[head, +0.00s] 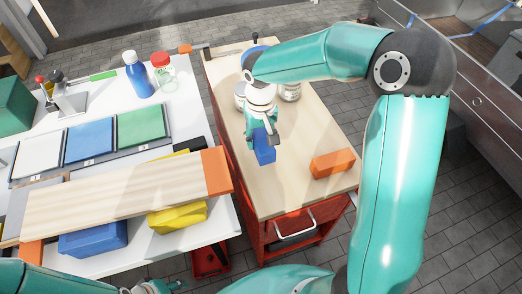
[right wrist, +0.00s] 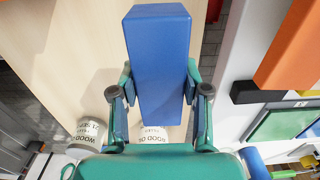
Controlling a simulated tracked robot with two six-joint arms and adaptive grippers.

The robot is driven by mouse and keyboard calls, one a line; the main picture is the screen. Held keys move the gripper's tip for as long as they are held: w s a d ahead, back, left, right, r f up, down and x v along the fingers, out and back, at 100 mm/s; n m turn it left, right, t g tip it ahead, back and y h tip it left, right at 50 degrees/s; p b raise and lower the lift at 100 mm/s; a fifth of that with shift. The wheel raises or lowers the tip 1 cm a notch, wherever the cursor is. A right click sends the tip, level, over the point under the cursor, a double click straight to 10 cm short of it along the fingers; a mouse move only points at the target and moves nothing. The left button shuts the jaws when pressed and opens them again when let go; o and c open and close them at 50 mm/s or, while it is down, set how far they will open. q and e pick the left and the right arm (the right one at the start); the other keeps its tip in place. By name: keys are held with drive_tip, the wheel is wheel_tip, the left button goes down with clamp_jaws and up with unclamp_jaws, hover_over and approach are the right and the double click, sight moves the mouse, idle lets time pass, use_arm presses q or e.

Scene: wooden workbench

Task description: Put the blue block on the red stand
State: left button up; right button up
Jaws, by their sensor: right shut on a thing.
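The blue block (head: 264,153) is in my right gripper (head: 262,135), above the wooden top of a red cabinet. In the right wrist view, the long blue block (right wrist: 159,65) sits between the two fingers of the right gripper (right wrist: 160,95), which are shut on its sides. Whether its lower end touches the wood is unclear. The red cabinet (head: 285,222) has a pale wooden top (head: 290,195); I see no separate red stand that I can name surely. Part of my left gripper (head: 158,287) shows at the bottom edge; its fingers are not clear.
An orange block (head: 332,162) lies to the right on the wooden top. Metal cans (head: 290,91) stand behind the gripper. To the left, a white table holds a wooden plank (head: 120,198), coloured panels (head: 90,140) and bottles (head: 138,75). Wood in front of the block is clear.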

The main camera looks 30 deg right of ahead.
sight(261, 136)
drive_tip(key=shift+f, duration=2.9)
drive_tip(key=o, duration=0.8)
drive_tip(key=shift+f, duration=0.15)
drive_tip(key=o, duration=0.5)
drive_tip(key=shift+c, duration=0.2)
wheel_tip(261, 136, up, 12)
drive_tip(key=shift+r, duration=0.15)
